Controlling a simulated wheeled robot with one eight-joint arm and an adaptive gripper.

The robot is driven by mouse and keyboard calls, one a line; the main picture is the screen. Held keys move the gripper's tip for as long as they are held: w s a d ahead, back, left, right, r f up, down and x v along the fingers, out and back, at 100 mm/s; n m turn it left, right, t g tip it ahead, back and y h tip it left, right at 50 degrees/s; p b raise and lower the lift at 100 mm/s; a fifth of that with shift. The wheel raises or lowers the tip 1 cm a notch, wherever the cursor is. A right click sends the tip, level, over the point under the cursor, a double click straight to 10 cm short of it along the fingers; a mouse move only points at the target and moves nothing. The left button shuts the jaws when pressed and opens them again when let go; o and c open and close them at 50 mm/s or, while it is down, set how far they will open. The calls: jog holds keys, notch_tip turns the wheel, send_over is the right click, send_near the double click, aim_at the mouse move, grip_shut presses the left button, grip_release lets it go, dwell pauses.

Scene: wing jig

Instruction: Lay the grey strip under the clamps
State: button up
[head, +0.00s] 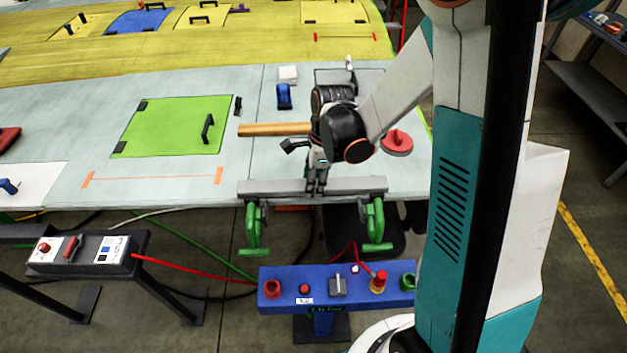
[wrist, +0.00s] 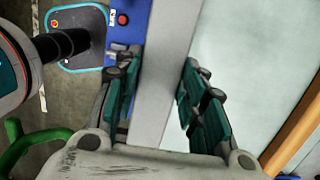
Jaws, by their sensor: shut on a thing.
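The grey strip (head: 280,187) lies lengthwise along the front edge of the pale wing panel in the head view. It also shows in the wrist view (wrist: 164,70), running between my fingers. My gripper (head: 316,187) points down at the strip's middle and is shut on it; the teal finger pads are on either side in the wrist view (wrist: 158,98). Two green clamps, left (head: 254,228) and right (head: 377,226), hang at the panel edge near the strip's ends. I cannot tell whether the strip is beneath their jaws or touches the panel.
A wooden bar (head: 274,129) lies on the panel behind the strip. A blue control stand (head: 325,280) stands in front. A green hatch (head: 172,126), blue tool (head: 284,96) and red disc (head: 397,143) are on the panel. The panel's front left is mostly clear.

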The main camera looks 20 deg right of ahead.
jog(key=shift+s, duration=0.1)
jog(key=shift+f+b, duration=0.3)
jog(key=shift+b, duration=0.1)
jog(key=shift+f+b, duration=0.2)
jog(key=shift+b, duration=0.15)
jog(key=o, duration=1.2)
